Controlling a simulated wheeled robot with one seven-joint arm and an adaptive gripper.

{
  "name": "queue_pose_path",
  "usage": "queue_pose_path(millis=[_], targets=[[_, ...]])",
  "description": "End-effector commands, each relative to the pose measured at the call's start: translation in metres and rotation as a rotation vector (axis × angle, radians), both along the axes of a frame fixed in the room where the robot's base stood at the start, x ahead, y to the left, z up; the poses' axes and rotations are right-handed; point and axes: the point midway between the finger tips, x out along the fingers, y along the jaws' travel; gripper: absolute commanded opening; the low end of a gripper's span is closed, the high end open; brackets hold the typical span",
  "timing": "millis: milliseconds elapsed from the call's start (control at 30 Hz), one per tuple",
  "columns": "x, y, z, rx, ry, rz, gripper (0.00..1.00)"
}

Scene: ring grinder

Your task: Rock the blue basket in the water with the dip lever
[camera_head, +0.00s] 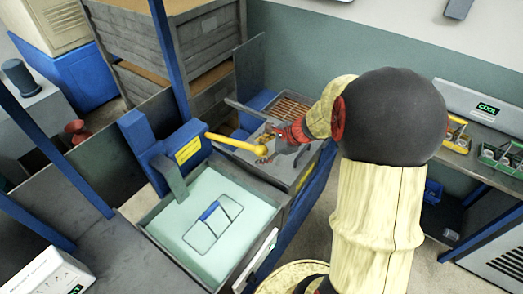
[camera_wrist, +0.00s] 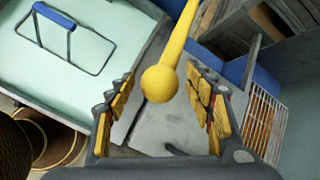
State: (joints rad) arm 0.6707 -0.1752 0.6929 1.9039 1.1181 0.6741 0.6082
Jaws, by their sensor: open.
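The dip lever (camera_head: 235,143) is a yellow rod with a ball knob, reaching out to the right from a blue housing beside the water tank. In the wrist view the lever's knob (camera_wrist: 159,84) lies between the finger pads, with a gap on both sides. My gripper (camera_head: 268,150) is open around the knob end; its fingers (camera_wrist: 162,100) show yellow pads. The blue basket (camera_head: 211,228) sits in the pale green water of the tank (camera_head: 165,222); its wire frame and blue grip (camera_wrist: 54,15) show, and its lower part is hidden.
The blue lever housing (camera_head: 180,150) with a yellow label stands at the tank's back edge. A grey bench with an orange-barred rack (camera_head: 290,108) lies behind my gripper. Wooden crates (camera_head: 205,40) stand at the back. Small baskets (camera_head: 457,138) sit on a right shelf.

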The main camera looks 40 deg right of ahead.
Motion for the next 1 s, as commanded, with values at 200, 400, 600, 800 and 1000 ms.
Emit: queue_pose_path(millis=[200, 400, 600, 800, 1000], targets=[[-0.021, -0.011, 0.029, -0.004, -0.004, -0.003, 0.53], [-0.046, -0.020, 0.059, -0.003, -0.001, -0.002, 0.53], [-0.062, -0.027, 0.080, -0.001, -0.001, -0.003, 0.53], [-0.068, -0.029, 0.087, -0.001, 0.001, -0.001, 0.53], [-0.068, -0.029, 0.087, -0.001, 0.001, 0.000, 0.53]])
